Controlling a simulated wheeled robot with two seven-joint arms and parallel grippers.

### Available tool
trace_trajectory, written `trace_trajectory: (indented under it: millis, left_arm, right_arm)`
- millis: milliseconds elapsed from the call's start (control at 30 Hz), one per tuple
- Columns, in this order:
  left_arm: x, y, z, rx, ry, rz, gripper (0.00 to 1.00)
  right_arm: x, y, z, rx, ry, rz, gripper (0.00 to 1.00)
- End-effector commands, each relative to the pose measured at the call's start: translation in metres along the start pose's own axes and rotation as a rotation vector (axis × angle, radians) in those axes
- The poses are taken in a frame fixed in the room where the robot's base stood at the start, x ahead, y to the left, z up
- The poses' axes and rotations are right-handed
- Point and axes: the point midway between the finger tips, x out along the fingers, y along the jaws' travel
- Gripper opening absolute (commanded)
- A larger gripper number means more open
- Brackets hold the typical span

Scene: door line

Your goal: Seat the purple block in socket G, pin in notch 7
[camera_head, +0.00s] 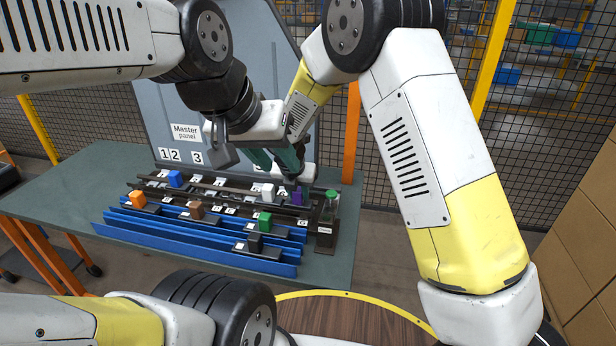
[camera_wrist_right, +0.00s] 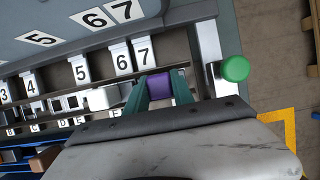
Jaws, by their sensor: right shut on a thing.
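The purple block (camera_head: 297,198) shows in the head view at the right end of the dark socket rail (camera_head: 232,190), just above the G label (camera_head: 302,222). In the right wrist view the purple block (camera_wrist_right: 160,84) sits between the teal fingers of my right gripper (camera_wrist_right: 161,95), which is shut on it. It is just below the 7 plate (camera_wrist_right: 145,54). Its pin and underside are hidden, so I cannot tell how deep it sits. My left gripper (camera_head: 222,148) hangs higher, left of the right arm's wrist, apart from the rail; its opening is unclear.
A blue block (camera_head: 175,178) and a white block (camera_head: 267,189) stand along the rail. Brown (camera_head: 197,209), green (camera_head: 264,221) and black (camera_head: 254,242) blocks stand in front, by the blue trays (camera_head: 190,240). A green-topped post (camera_head: 331,205) stands close right. The grey panel is behind.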

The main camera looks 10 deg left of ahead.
Motion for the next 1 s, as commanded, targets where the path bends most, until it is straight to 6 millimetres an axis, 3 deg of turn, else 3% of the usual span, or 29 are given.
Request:
trace_trajectory:
  millis: [467,500,600,1000]
  left_arm:
    - [0.0000,0.0000,0.0000,0.000,0.000,0.000,0.36]
    - [0.0000,0.0000,0.0000,0.000,0.000,0.000,0.36]
    - [0.0000,0.0000,0.0000,0.000,0.000,0.000,0.36]
    - [0.0000,0.0000,0.0000,0.000,0.000,0.000,0.36]
  right_arm:
    - [0.0037,0.0000,-0.0014,0.001,0.000,0.000,0.00]
    - [0.0037,0.0000,-0.0014,0.001,0.000,0.000,0.37]
    - [0.0037,0.0000,-0.0014,0.000,0.000,0.000,0.54]
    - [-0.0049,0.0004,-0.0014,0.001,0.000,0.002,0.54]
